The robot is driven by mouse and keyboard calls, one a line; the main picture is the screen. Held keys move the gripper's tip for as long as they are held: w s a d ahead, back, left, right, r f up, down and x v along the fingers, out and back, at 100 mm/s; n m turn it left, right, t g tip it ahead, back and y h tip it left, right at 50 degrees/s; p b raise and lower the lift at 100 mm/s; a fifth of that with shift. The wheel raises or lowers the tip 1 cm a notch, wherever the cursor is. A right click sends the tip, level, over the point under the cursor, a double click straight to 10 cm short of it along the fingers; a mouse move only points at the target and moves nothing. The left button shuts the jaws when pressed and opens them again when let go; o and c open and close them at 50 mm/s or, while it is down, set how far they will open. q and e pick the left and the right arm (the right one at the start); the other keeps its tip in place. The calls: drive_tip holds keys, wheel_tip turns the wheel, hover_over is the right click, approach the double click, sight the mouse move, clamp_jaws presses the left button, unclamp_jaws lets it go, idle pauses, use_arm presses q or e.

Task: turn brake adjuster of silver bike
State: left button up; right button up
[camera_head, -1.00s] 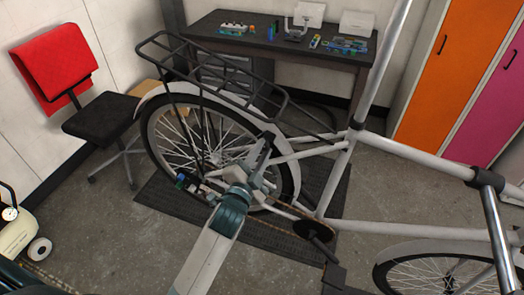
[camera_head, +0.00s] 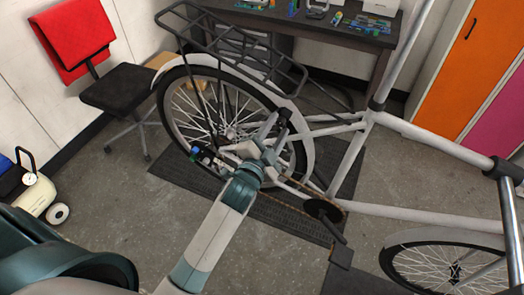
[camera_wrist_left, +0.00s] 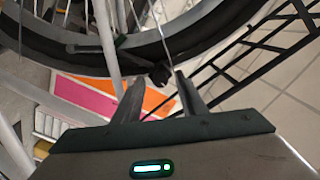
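The silver bike (camera_head: 412,131) stands with its rear wheel (camera_head: 178,125) at the left of the head view. My left gripper (camera_head: 272,131) is at the wheel's right side, close to the rear frame stays. A small dark part (camera_head: 284,113) sits there, probably of the brake. In the left wrist view the left gripper (camera_wrist_left: 160,84) is open, with its two fingers apart. A small black knob-like part (camera_wrist_left: 158,73) shows at or just beyond the gap between the fingertips. I cannot tell whether they touch it. My right gripper is not in view.
A dark workbench (camera_head: 330,32) with small tools stands behind the bike. A black chair (camera_head: 125,92) with a red cloth (camera_head: 73,38) is at the left. A small air compressor (camera_head: 38,196) is at the far left. Orange and pink lockers (camera_head: 450,75) stand at the right.

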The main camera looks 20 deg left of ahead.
use_arm(q)
drive_tip(key=s+b, duration=0.6)
drive_tip(key=s, duration=1.1)
drive_tip(key=shift+a, duration=0.3)
